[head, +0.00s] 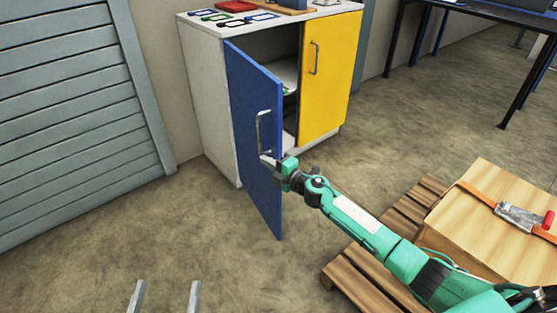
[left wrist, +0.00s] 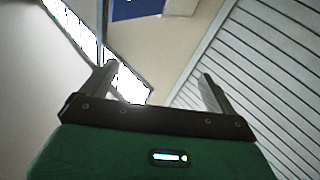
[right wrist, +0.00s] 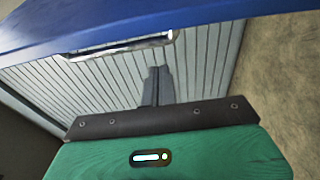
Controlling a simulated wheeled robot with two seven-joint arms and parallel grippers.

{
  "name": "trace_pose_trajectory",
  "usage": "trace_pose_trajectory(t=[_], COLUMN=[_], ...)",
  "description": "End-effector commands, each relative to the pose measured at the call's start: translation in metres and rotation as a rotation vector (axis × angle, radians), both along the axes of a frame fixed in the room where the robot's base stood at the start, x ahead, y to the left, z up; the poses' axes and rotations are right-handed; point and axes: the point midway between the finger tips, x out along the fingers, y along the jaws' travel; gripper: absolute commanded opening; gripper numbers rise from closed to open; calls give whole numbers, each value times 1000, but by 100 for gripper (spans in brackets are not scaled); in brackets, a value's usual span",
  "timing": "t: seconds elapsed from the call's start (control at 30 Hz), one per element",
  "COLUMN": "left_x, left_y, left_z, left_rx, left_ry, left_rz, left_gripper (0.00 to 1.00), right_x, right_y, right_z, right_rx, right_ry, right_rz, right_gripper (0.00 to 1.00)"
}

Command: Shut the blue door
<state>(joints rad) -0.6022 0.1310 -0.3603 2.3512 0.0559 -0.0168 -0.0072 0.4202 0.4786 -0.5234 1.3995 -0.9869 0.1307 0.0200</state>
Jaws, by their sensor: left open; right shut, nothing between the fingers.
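The blue door (head: 255,110) of the white cabinet (head: 205,90) stands open, swung out toward me, with a metal handle (head: 261,132) on its face. My right gripper (head: 268,160) is shut and empty, at the door's face just below the handle; I cannot tell whether it touches the door. In the right wrist view the shut fingers (right wrist: 157,85) point toward the handle (right wrist: 125,47) and the blue door (right wrist: 170,25) edge. My left gripper (head: 165,297) is open and empty at the bottom of the head view, well away from the cabinet; its fingers also show in the left wrist view (left wrist: 160,80).
The yellow door (head: 330,75) beside the opening is shut. A wooden pallet (head: 400,225) with a strapped box (head: 490,240) lies at the right, near my right arm. A grey slatted shutter (head: 70,110) is at the left. The floor before the cabinet is clear.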

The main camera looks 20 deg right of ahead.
Motion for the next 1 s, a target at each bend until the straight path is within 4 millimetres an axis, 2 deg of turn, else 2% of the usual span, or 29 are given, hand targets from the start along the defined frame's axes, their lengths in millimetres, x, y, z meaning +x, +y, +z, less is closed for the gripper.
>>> trace_pose_trajectory(t=[0.2,0.4,1.0], left_x=[6,6,4], left_y=[10,15,18], left_z=[34,51,57], left_rx=[-44,-65,-74], left_ry=[-186,-274,-315], left_rz=[35,49,56], left_gripper=[92,92,92], right_x=[6,7,7], right_y=[-25,-37,-45], right_z=[-2,-1,-1], right_rx=[-1,0,0], right_ry=[0,0,1], right_rz=[-1,-1,4], right_gripper=[0,0,0])
